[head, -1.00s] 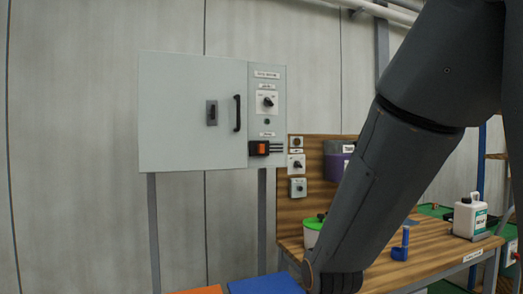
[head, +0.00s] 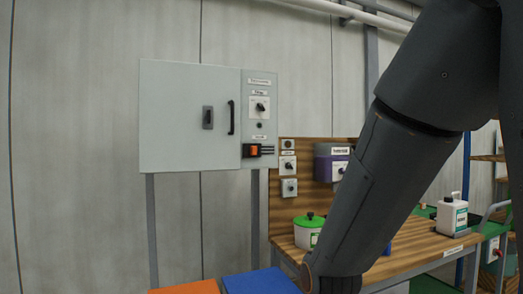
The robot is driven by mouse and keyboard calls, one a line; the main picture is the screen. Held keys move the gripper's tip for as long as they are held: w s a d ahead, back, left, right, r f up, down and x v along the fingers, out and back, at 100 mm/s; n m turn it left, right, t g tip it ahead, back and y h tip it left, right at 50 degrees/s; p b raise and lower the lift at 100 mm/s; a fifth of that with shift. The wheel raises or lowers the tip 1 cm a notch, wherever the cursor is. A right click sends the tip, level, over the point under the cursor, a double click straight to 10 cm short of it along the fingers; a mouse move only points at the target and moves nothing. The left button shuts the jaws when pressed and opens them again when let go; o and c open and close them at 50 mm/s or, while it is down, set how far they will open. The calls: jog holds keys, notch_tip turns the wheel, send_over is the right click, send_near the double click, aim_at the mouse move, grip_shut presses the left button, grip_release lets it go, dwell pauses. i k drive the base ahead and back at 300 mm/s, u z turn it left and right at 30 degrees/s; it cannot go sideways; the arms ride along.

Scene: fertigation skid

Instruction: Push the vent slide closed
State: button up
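A grey wall cabinet (head: 190,118) hangs at the centre left of the head view, its door shut. On its narrow right-hand panel, below a rotary switch (head: 260,107), is a small black fitting with an orange block (head: 251,150) and dark horizontal bars to its right. This looks like the vent slide, with the orange block at the left end; its label is too small to read. My dark arm crosses the right side of the view, well to the right of the cabinet. My gripper is out of view, so its state does not show.
A wooden bench (head: 418,251) stands at the lower right, with a green-lidded pot (head: 309,231) and a white jug (head: 452,216). Small switch boxes (head: 288,166) sit on its backboard. Blue (head: 259,283) and orange (head: 188,288) surfaces show below the cabinet. The space before the cabinet looks clear.

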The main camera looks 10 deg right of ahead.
aim_at(250, 150)
jog(key=u, duration=0.3)
jog(key=k, duration=0.15)
jog(key=z, duration=1.05)
jog(key=i, duration=0.65)
jog(key=z, duration=0.05)
